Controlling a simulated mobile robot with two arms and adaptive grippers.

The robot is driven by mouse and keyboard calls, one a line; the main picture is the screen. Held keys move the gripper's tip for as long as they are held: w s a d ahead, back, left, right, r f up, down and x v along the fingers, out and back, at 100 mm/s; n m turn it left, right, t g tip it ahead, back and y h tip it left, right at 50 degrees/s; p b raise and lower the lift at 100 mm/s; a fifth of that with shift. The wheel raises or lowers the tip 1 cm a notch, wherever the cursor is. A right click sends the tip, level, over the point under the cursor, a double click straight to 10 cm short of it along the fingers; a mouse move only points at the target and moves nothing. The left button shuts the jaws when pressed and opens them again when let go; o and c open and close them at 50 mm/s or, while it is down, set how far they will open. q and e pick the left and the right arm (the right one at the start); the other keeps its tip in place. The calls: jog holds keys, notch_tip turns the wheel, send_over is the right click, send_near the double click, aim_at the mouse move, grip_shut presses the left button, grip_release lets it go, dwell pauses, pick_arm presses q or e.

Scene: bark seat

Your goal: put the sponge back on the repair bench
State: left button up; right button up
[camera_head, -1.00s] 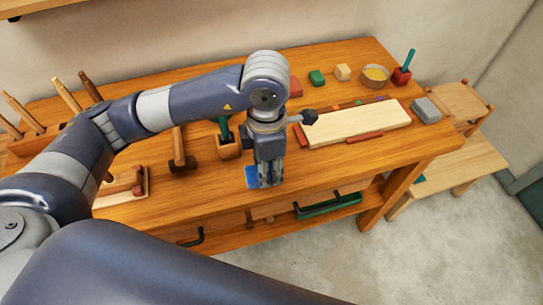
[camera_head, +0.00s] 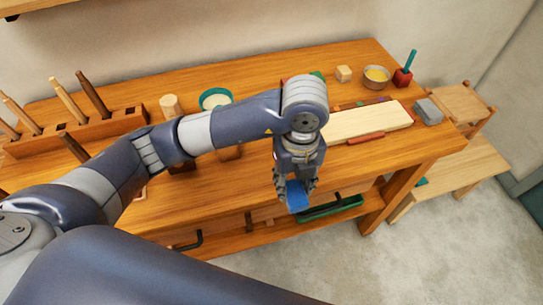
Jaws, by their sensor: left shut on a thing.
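My left gripper (camera_head: 296,188) points down and is shut on the blue sponge (camera_head: 298,198), whose lower part shows between the fingers. The repair bench (camera_head: 225,195) is the long orange wooden table below the arm. The gripper and sponge appear at the bench's front edge in the picture, right of the middle of the view. I cannot tell how high the sponge is above the bench top. My right gripper is not in view.
A pale board (camera_head: 370,121) lies on the bench right of the gripper, with a grey block (camera_head: 428,111) beyond it. A yellow-filled bowl (camera_head: 376,76) and a small wooden cube (camera_head: 343,73) stand behind. A tool rack (camera_head: 85,132) stands at the left. Bare bench top shows left of the gripper.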

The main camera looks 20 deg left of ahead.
pick_arm(q)
jog(key=w+a+p, duration=0.1)
jog(key=w+a, duration=0.2)
jog(key=w, duration=0.1)
jog(key=w+a+f+p, duration=0.1)
jog(key=w+a+p, duration=0.1)
jog(key=w+a, duration=0.1)
jog(key=w+a+p, duration=0.1)
jog(key=w+a, duration=0.2)
jog(key=w, duration=0.2)
jog(key=shift+w+a+f, duration=0.2)
jog(key=shift+w, duration=0.2)
notch_tip(320, 180, down, 3)
jog(key=shift+r+p, duration=0.1)
jog(key=shift+p, duration=0.85)
jog(key=shift+f, duration=0.45)
jog(key=shift+f, duration=0.15)
jog(key=o, duration=0.9)
jog(key=shift+c, duration=0.2)
